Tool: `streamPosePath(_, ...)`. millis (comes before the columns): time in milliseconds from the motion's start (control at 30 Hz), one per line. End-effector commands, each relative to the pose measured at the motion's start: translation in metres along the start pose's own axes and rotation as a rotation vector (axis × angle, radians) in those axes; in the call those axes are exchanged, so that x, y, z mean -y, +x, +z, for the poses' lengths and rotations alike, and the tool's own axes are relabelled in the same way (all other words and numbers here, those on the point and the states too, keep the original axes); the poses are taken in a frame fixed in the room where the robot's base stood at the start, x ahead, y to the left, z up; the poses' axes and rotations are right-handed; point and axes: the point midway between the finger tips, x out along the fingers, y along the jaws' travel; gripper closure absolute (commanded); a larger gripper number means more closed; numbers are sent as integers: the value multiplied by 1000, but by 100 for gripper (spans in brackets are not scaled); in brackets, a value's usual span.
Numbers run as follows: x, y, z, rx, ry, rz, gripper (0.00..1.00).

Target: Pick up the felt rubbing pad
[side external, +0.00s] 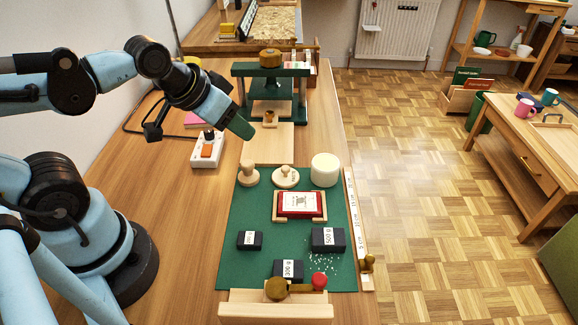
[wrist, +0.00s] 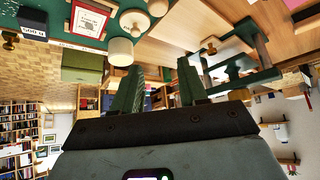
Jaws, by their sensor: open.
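A pale round disc with a wooden knob (side external: 285,177), which looks like the felt rubbing pad, sits on the green mat (side external: 240,215); it also shows in the wrist view (wrist: 134,22). A turned wooden piece (side external: 249,172) stands left of it and a cream cylinder (side external: 325,169) right of it. Small lettering on the disc cannot be read. My gripper (side external: 240,128) is in the air, tilted, up and left of the pad. In the wrist view its two green fingers (wrist: 160,80) are apart with nothing held between them.
A green press (side external: 270,85) stands behind, with a pale board (side external: 268,145) before it. A white switch box (side external: 207,148) lies left of the board. A ruler (side external: 357,230) edges the mat.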

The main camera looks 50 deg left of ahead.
Motion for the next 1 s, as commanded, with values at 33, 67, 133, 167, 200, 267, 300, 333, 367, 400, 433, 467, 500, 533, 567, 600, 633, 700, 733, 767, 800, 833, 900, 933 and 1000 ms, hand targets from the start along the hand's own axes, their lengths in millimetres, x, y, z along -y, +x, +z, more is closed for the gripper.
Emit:
streamPosePath(33,0,0,0,0,0,0,57)
streamPosePath(67,0,0,0,0,0,0,57)
streamPosePath(133,0,0,0,0,0,0,57)
streamPosePath(167,0,0,0,0,0,0,57)
streamPosePath(200,0,0,0,0,0,0,57)
streamPosePath(267,0,0,0,0,0,0,56)
streamPosePath(300,0,0,0,0,0,0,50)
streamPosePath(333,0,0,0,0,0,0,45)
streamPosePath(367,0,0,0,0,0,0,41)
streamPosePath(400,0,0,0,0,0,0,34)
streamPosePath(433,0,0,0,0,0,0,30)
streamPosePath(467,0,0,0,0,0,0,25)
streamPosePath(500,0,0,0,0,0,0,22)
streamPosePath(533,0,0,0,0,0,0,22)
streamPosePath(567,0,0,0,0,0,0,22)
streamPosePath(600,0,0,0,0,0,0,22)
streamPosePath(633,0,0,0,0,0,0,22)
streamPosePath(700,0,0,0,0,0,0,22)
streamPosePath(733,0,0,0,1,-1,0,22)
streamPosePath(767,0,0,0,3,-8,0,22)
streamPosePath(800,2,0,0,13,-29,-1,22)
streamPosePath(833,3,0,0,25,-55,-1,22)
streamPosePath(900,7,1,0,73,-158,-2,22)
streamPosePath(933,9,2,1,100,-219,-3,22)
streamPosePath(1000,15,3,2,175,-382,-10,22)
